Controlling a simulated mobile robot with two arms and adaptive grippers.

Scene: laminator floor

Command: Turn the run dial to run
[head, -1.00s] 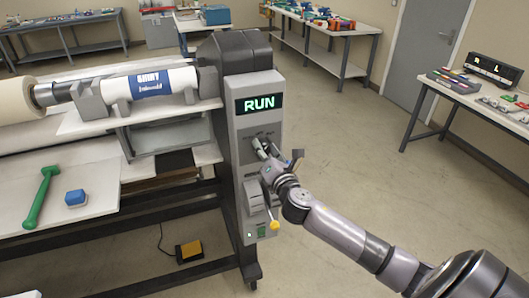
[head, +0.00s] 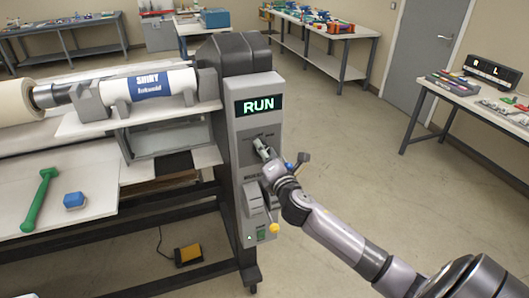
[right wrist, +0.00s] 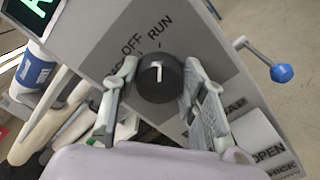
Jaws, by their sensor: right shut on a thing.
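The run dial (right wrist: 158,78) is a round black knob with a white pointer mark on the machine's grey front panel (right wrist: 85,40). In the right wrist view its mark points up, about toward the RUN label (right wrist: 160,27), and away from OFF (right wrist: 133,43). My right gripper (right wrist: 154,84) is shut on the dial, one finger on each side. In the head view my right gripper (head: 262,148) reaches the panel and hides most of the dial. The display (head: 259,105) above it reads RUN in green. My left gripper is not in view.
A lever with a blue ball (right wrist: 281,73) sticks out right of the dial. A yellow-knobbed lever (head: 273,228) hangs lower on the machine.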

